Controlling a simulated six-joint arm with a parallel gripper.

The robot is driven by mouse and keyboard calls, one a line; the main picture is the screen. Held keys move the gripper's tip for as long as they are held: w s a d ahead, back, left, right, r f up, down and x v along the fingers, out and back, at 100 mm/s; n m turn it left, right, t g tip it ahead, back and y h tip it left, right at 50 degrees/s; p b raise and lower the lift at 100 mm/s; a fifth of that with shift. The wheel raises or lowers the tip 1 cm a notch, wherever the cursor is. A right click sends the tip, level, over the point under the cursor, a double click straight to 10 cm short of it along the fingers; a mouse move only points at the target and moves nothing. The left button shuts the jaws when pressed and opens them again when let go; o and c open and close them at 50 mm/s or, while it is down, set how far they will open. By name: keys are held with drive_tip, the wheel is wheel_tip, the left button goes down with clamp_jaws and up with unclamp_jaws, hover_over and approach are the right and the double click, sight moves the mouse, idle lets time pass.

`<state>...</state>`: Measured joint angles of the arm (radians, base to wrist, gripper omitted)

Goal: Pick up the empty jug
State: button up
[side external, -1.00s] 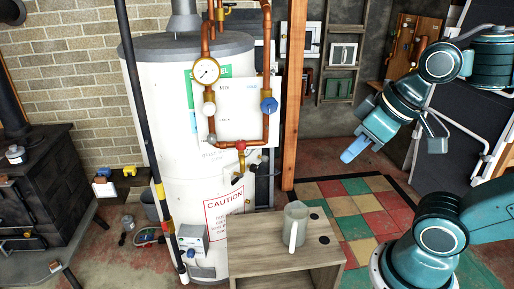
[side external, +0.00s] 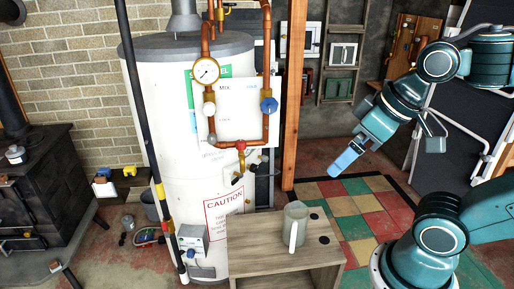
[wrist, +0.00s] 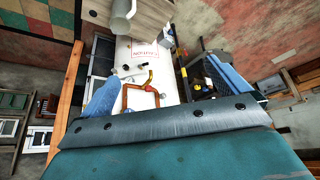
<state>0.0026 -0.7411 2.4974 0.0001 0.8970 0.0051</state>
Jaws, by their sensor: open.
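The jug (side external: 297,226) is a pale grey-green vessel with a white handle. It stands upright on a small wooden table (side external: 262,247) in the side external view. It also shows at the top edge of the wrist view (wrist: 122,24), partly cut off. I cannot see whether it is empty inside. My gripper (side external: 343,163) hangs in the air above and to the right of the jug, well apart from it. Its blue fingers are spread and hold nothing; both also show in the wrist view (wrist: 161,72).
A tall white boiler (side external: 177,120) with copper pipes and a gauge stands behind and left of the table. A wooden post (side external: 291,100) rises behind the jug. A black stove (side external: 35,190) is at the far left. The checkered floor (side external: 350,205) right of the table is clear.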

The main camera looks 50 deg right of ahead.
drive_tip(key=w, duration=0.1)
drive_tip(key=m+g, duration=0.6)
drive_tip(key=m, duration=0.7)
hover_over(297, 211)
wheel_tip(297, 211, down, 28)
drive_tip(key=shift+f, duration=4.25)
